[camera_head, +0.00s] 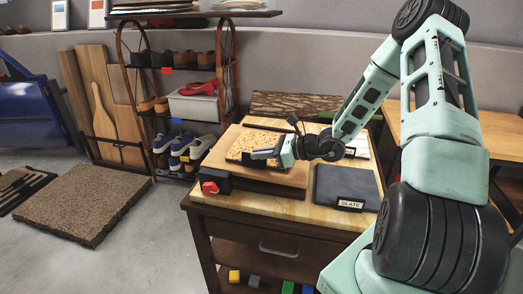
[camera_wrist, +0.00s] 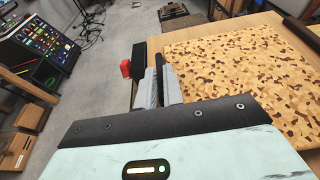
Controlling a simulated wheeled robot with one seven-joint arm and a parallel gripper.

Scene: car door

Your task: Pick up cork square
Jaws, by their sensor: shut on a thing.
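The cork square (camera_head: 247,143) is a thin, tan sheet with brown speckles, over the wooden board on the workbench. It fills the right side of the wrist view (camera_wrist: 250,80). My gripper (camera_head: 258,154) is at the near right edge of the cork square in the head view. In the wrist view my gripper (camera_wrist: 160,82) has its two grey fingers close together at the left edge of the cork square. It is shut on that edge; the exact contact is partly hidden by the fingers. I cannot tell whether the square is clear of the board.
A black slate square (camera_head: 346,187) labelled "SLATE" lies to the right on the bench. A red and black block (camera_head: 214,182) sits at the bench's left corner. A bark-like panel (camera_head: 295,104) lies behind. A shoe rack (camera_head: 180,100) stands at the left.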

